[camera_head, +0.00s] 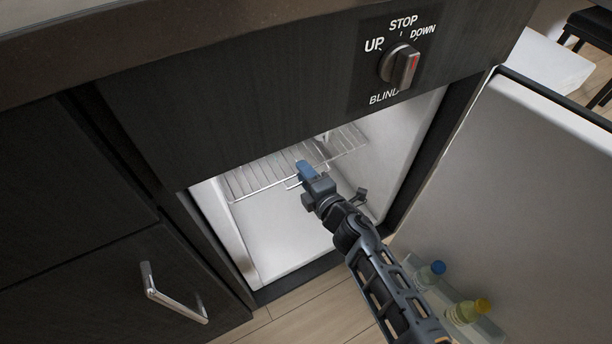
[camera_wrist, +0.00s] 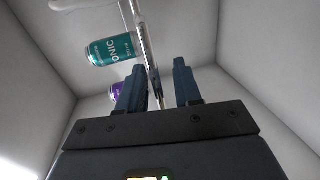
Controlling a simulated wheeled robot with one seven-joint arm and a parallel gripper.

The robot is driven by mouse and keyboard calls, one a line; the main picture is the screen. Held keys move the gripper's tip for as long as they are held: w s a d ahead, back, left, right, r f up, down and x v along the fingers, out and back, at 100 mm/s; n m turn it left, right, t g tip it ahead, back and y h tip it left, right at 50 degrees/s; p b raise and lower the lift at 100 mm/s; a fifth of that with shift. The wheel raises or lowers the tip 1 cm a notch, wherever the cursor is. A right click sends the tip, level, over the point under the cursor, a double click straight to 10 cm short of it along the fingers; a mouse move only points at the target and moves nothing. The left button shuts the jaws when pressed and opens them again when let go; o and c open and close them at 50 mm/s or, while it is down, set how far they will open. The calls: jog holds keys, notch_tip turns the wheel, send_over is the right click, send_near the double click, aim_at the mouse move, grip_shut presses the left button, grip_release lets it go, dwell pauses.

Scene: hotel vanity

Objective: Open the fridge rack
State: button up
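The fridge rack (camera_head: 262,176) is a wire shelf inside the open white fridge compartment under the counter. My gripper (camera_head: 304,172) reaches into the compartment at the rack's front edge. In the wrist view the rack (camera_wrist: 143,40) shows nearly edge-on as thin metal bars. These bars run down toward the gap between the two dark fingers of my gripper (camera_wrist: 160,85). The fingers are apart, with visible space between them. I cannot tell whether either finger touches the wire. The arm hides part of the fridge interior in the head view.
A teal can (camera_wrist: 113,49) and a purple can (camera_wrist: 116,90) are beside the rack in the wrist view. The fridge door (camera_head: 530,190) stands open at right, with a blue-capped bottle (camera_head: 430,273) and a yellow-capped bottle (camera_head: 467,312). A control knob (camera_head: 400,66) is above the opening.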

jog(key=shift+c, duration=0.5)
grip_shut()
jog(key=shift+s+f, duration=0.1)
